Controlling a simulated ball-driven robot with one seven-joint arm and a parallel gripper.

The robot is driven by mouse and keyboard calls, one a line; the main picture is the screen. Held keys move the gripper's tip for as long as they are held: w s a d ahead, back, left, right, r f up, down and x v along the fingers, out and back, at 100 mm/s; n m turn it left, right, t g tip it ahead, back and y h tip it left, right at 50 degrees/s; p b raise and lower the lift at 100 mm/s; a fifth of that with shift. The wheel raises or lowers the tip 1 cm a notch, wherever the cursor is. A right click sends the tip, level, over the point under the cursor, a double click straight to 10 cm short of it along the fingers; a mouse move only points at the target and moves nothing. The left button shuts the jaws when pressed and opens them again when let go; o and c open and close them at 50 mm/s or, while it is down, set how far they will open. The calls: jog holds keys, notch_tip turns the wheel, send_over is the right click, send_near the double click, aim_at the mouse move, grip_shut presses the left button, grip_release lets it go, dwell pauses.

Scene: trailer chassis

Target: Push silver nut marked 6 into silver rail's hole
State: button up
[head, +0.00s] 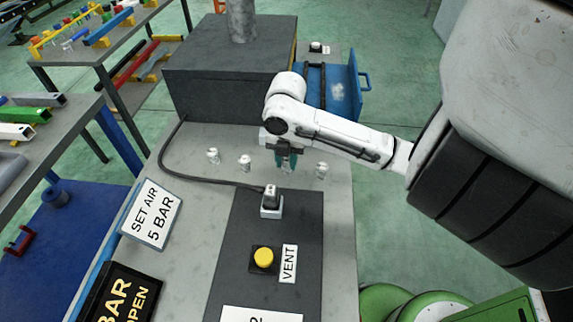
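Several small silver pieces stand in a row on the grey bench top, one at the left (213,155), one beside it (245,162) and one at the right (322,170). They look like the nuts, but no number is legible on any of them. My gripper (286,160) points down into this row, with its teal fingertips on either side of another silver piece (286,168). I cannot tell whether the fingers press on it. A grey bar (36,99) lies on the left table and may be the silver rail; no hole is discernible in it.
A dark box (230,80) stands behind the row, with a blue tray (342,85) to its right. In front are a cable with a connector (270,203), a yellow VENT button (263,258) and a "SET AIR 5 BAR" sign (152,214). A green bar (25,115) lies on the left table.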

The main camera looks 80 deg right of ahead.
grip_shut()
jog(key=shift+r, duration=0.1)
